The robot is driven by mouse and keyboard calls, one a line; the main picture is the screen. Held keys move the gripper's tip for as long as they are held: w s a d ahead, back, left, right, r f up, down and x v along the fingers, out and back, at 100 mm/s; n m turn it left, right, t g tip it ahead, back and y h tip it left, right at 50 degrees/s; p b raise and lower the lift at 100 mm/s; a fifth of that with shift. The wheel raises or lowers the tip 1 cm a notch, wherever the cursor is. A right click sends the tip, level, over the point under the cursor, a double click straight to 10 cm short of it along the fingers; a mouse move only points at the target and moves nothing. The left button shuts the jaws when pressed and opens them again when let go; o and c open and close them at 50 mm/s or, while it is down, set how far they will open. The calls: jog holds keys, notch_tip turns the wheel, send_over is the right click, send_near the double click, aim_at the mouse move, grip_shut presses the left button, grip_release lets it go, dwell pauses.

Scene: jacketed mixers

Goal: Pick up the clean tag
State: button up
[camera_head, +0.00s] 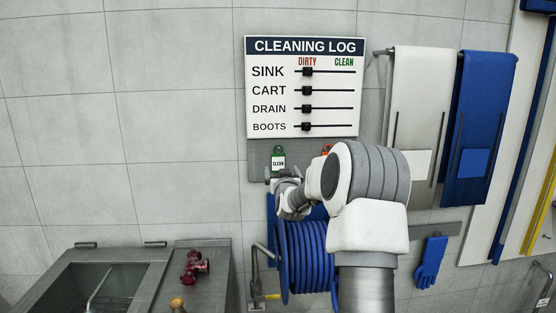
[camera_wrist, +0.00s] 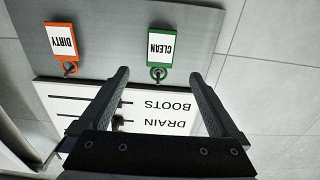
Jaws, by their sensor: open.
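The clean tag (camera_head: 278,161) is green with a white label reading CLEAN. It hangs by a ring on the grey panel below the cleaning log board. In the wrist view, which is upside down, the clean tag (camera_wrist: 162,50) shows ahead of my fingers, its ring towards them. My gripper (camera_wrist: 157,75) is open and empty, its fingers apart on either side of the ring's line. In the head view my gripper (camera_head: 280,176) is at the tag's lower end; whether they touch I cannot tell. The orange dirty tag (camera_wrist: 62,42) hangs beside it, mostly hidden by my arm in the head view.
The cleaning log board (camera_head: 303,87) with sliders is just above the tags. A blue hose reel (camera_head: 303,255) is below my arm. Aprons (camera_head: 480,120) and a blue glove (camera_head: 431,262) hang right. A sink (camera_head: 105,285) stands lower left. The left wall is bare.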

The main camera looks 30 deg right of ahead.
aim_at(278, 159)
jog(key=shift+p+x, duration=1.3)
jog(key=shift+x, duration=2.85)
jog(key=c, duration=1.4)
jog(key=shift+r+b, duration=0.25)
jog(key=shift+b, duration=0.25)
